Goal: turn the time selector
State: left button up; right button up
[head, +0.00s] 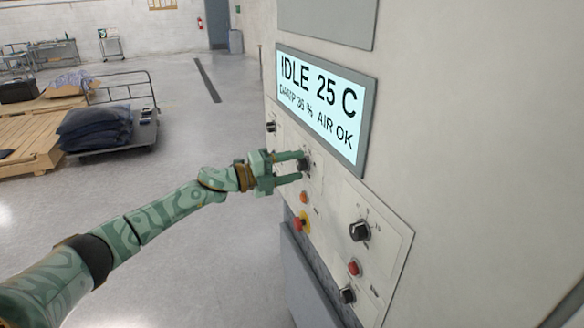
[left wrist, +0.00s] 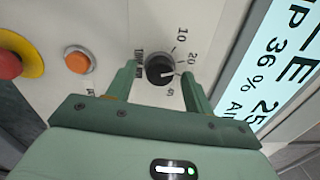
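The time selector is a black round knob (head: 305,164) on the machine's light control panel. In the left wrist view the knob (left wrist: 159,69) has a white pointer line, and printed marks such as 10 and 20 curve around it. My left gripper (head: 300,167) reaches the panel from the left. Its two green fingers stand on either side of the knob in the left wrist view (left wrist: 158,74), with a gap visible beside it. It looks open, not closed on the knob. My right gripper is not in view.
A display (head: 322,105) reading "IDLE 25 C" sits above the panel. A red emergency button (head: 299,223), an orange button (head: 304,197), a larger black knob (head: 359,231), a red button (head: 354,267) and other small knobs are nearby. Open floor (head: 200,130) lies to the left.

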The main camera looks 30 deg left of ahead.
pick_arm(q)
jog(key=b+v, duration=0.7)
jog(key=v, duration=0.9)
jog(key=shift+s+a, duration=0.1)
jog(key=shift+s, duration=0.05)
